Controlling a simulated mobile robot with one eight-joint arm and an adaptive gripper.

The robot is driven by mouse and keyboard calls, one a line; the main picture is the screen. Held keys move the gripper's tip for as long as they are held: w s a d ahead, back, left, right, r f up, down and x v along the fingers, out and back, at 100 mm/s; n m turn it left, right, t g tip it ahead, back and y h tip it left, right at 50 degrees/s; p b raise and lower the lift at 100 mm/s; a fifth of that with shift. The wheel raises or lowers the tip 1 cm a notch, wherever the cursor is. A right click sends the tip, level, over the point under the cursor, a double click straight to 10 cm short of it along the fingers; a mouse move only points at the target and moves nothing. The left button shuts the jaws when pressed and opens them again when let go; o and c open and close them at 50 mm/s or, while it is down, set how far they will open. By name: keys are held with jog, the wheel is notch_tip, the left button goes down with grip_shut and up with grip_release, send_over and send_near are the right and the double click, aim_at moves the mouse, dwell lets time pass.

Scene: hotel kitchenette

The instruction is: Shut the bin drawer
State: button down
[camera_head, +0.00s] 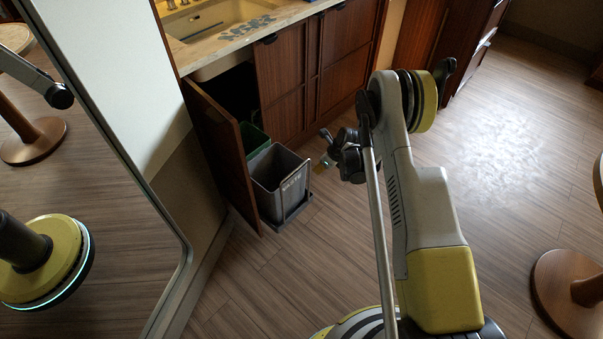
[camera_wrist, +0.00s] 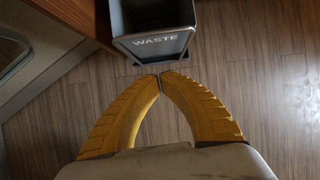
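The bin drawer is pulled out of the wooden cabinet, its dark tray (camera_head: 293,211) low over the floor. A grey bin (camera_head: 279,178) marked "WASTE" stands at its front, with a green bin (camera_head: 252,137) behind it, partly hidden. In the wrist view the grey bin (camera_wrist: 153,16) is at the top centre. My gripper (camera_wrist: 160,76) has its yellow fingertips together with nothing seen between them, just below the bin's front edge in that view. In the head view my gripper (camera_head: 325,163) is to the right of the bin; I cannot tell whether it touches.
An open wooden cabinet door (camera_head: 222,152) stands along the left side of the drawer. A counter with a sink (camera_head: 207,18) is above. A mirror (camera_head: 75,180) is at the left. A round wooden base (camera_head: 560,290) stands at the right. The floor (camera_head: 500,150) between is clear.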

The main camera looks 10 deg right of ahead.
jog(key=w+a+f+b, duration=0.4)
jog(key=w+f+b, duration=0.1)
jog(key=f, duration=0.4)
jog(key=shift+w+a+f, duration=0.2)
jog(key=shift+w+a, duration=0.2)
jog(key=shift+w, duration=0.35)
